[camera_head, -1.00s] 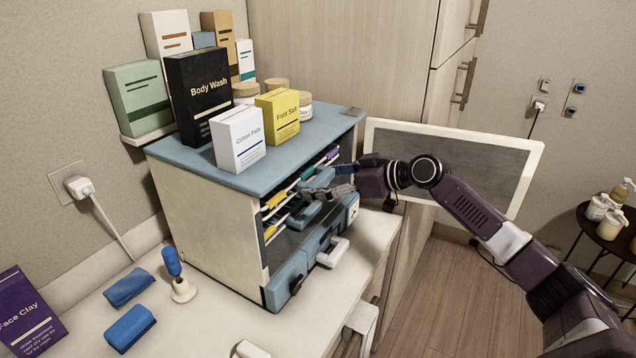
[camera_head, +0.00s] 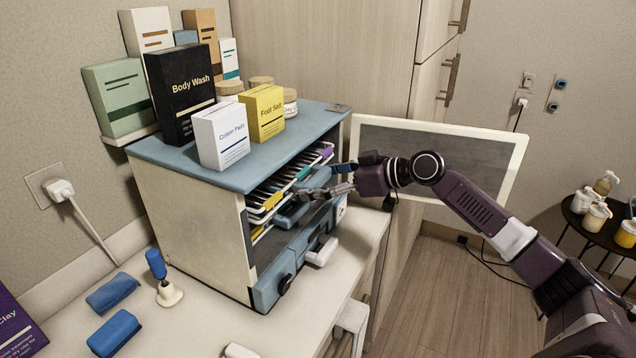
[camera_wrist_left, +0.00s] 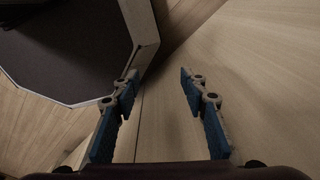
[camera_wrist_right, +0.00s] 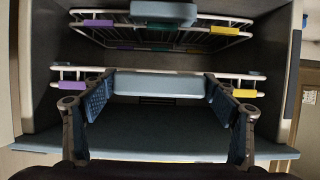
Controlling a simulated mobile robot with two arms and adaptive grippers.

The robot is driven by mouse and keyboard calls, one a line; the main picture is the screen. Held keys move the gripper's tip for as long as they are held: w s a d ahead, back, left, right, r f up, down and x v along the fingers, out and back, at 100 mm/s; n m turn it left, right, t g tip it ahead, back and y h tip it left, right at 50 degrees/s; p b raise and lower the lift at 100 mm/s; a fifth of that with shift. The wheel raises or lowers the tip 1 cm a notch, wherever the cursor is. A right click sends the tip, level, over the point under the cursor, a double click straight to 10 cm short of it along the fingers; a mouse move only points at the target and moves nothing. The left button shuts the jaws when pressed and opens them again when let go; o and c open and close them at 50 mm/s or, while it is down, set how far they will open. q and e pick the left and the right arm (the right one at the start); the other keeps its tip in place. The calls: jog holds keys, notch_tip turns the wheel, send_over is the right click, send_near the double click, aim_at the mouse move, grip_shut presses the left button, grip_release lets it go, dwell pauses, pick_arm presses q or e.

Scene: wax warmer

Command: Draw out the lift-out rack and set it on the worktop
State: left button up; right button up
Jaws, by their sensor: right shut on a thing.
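The lift-out rack (camera_head: 268,207), a white wire frame with yellow, teal and purple tags, is partly out of the upper level of the blue and cream cabinet (camera_head: 190,215). My right gripper (camera_head: 320,181) is shut on its pale blue handle (camera_wrist_right: 160,84), a finger at each end in the right wrist view. A second, similar rack (camera_wrist_right: 203,41) sits lower in the cabinet. That view is upside down. The pale worktop (camera_head: 215,318) runs under and in front of the cabinet. My left gripper (camera_wrist_left: 158,84) is open and empty, seen only in the left wrist view.
Boxes, including Cotton Pads (camera_head: 221,137) and Foot Salt (camera_head: 261,113), and jars stand on the cabinet's top. Blue blocks (camera_head: 115,333) and a blue-handled stamp-like item (camera_head: 168,292) occupy the worktop's left. Bare worktop lies in front of the cabinet.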

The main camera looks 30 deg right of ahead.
jog(key=shift+s+d+b, duration=0.35)
jog(key=shift+s+b, duration=0.2)
jog(key=shift+s, duration=0.05)
jog(key=shift+s+d+b, duration=0.3)
jog(key=shift+s+b, duration=0.25)
jog(key=s+b, duration=0.1)
jog(key=s+d+b, duration=0.1)
jog(key=b, duration=0.1)
jog(key=shift+s+d+b, duration=0.2)
jog(key=shift+s+b, duration=0.05)
jog(key=shift+b, duration=0.05)
jog(key=shift+r, duration=0.1)
